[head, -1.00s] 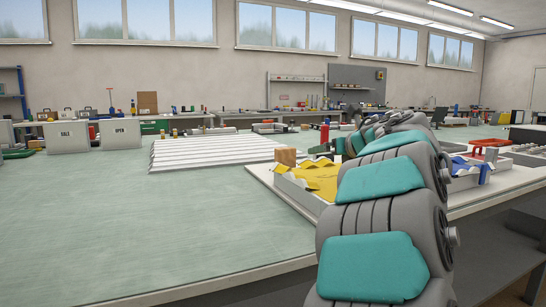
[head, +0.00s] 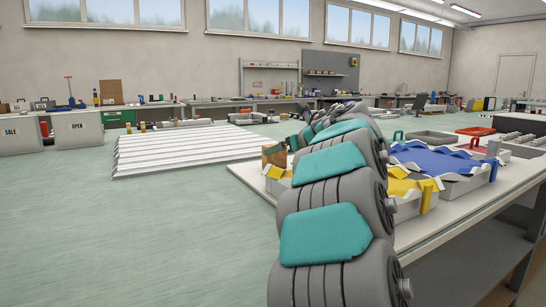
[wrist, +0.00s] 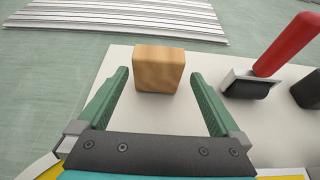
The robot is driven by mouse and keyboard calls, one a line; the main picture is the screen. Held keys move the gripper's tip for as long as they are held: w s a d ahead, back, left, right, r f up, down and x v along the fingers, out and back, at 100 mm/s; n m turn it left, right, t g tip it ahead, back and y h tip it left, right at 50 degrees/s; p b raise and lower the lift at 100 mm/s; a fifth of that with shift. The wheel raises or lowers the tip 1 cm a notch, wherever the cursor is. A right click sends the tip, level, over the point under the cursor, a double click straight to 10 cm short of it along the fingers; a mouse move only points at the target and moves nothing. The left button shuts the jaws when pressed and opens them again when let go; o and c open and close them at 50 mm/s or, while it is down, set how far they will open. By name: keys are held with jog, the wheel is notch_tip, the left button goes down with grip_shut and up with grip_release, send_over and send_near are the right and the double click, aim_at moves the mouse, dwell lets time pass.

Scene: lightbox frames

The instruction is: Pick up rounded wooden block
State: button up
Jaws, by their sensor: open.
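The rounded wooden block (wrist: 159,69) stands on the white board in the wrist view, with its near face showing wood grain. In the head view the wooden block (head: 275,155) is at the board's left edge, partly hidden by my arm. My gripper (wrist: 159,82) is open, its green fingers apart on the left and right. The block lies between and just ahead of the fingertips, with clear gaps on both sides. Nothing is held.
A red-handled tool (wrist: 285,45) with a dark head stands right of the right finger. Yellow (head: 398,186) and blue (head: 438,160) lined trays sit on the board, right of my arm. Grey-white ribbed panels (head: 180,148) lie beyond on the green floor.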

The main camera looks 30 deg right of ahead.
jog(key=x, duration=0.2)
jog(key=shift+w, duration=0.45)
jog(key=shift+f+p+x, duration=0.15)
jog(key=shift+p+x, duration=0.2)
jog(key=shift+x, duration=1.15)
jog(key=shift+f+p+x, duration=0.15)
jog(key=shift+p+x, duration=0.2)
jog(key=shift+x, duration=1.15)
jog(key=shift+s+a, duration=0.1)
jog(key=shift+s, duration=0.05)
jog(key=shift+c, duration=0.2)
jog(key=c, duration=1.1)
jog(key=shift+r, duration=0.1)
notch_tip(320, 180, up, 10)
jog(key=shift+f+p, duration=0.1)
jog(key=shift+p, duration=0.2)
